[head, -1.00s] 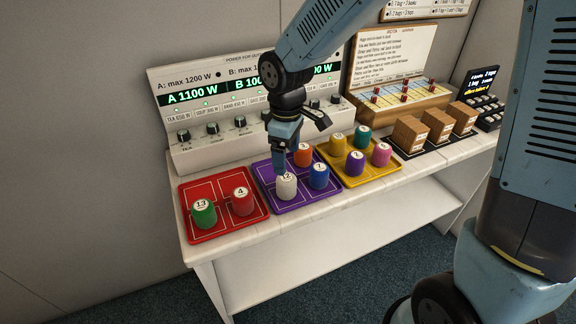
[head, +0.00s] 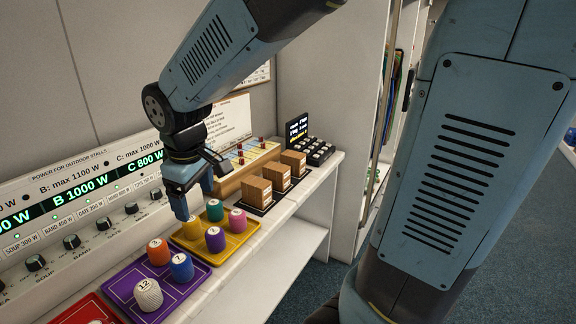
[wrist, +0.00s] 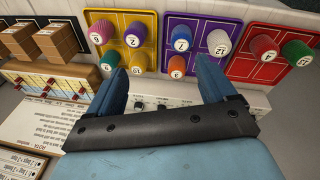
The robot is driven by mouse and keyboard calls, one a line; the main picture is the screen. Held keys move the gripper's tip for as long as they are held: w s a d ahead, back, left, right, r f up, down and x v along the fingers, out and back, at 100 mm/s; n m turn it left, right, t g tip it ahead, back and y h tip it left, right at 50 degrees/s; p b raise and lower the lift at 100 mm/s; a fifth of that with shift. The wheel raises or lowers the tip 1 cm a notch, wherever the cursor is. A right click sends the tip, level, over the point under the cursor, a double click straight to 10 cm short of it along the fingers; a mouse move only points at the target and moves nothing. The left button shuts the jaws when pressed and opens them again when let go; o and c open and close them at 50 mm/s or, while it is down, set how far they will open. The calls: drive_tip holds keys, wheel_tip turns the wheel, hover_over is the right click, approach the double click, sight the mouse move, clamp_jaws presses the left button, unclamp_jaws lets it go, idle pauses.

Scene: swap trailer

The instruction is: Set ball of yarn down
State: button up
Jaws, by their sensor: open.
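The white ribbed piece (head: 148,295) with a 12 on top looks like the ball of yarn. It stands upright on the purple tray (head: 170,316), in its front-left part; the wrist view also shows it (wrist: 217,46). Orange (head: 158,254) and blue (head: 181,268) pieces share that tray. My gripper (head: 194,198) is open and empty, its fingers pointing down, above and right of the white piece and clear of it. In the head view it hangs near the yellow tray (head: 243,240). In the wrist view its two fingers (wrist: 160,68) are spread with nothing between them.
The yellow tray holds several coloured pieces, with the yellow one (head: 192,229) nearest my fingers. A red tray (wrist: 240,66) with red and green pieces adjoins the purple one. The power panel (head: 70,200) stands behind. Brown boxes (head: 257,191) sit farther right.

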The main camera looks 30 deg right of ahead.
drive_tip(key=s+d+r+m+t, duration=0.1)
drive_tip(key=s+d+r+m, duration=0.3)
drive_tip(key=d, duration=0.4)
drive_tip(key=s+d+r+m+t, duration=0.2)
drive_tip(key=s+d+r+m, duration=0.2)
drive_tip(key=s+d, duration=0.3)
drive_tip(key=shift+d+m, duration=0.5)
drive_tip(key=shift+d, duration=0.05)
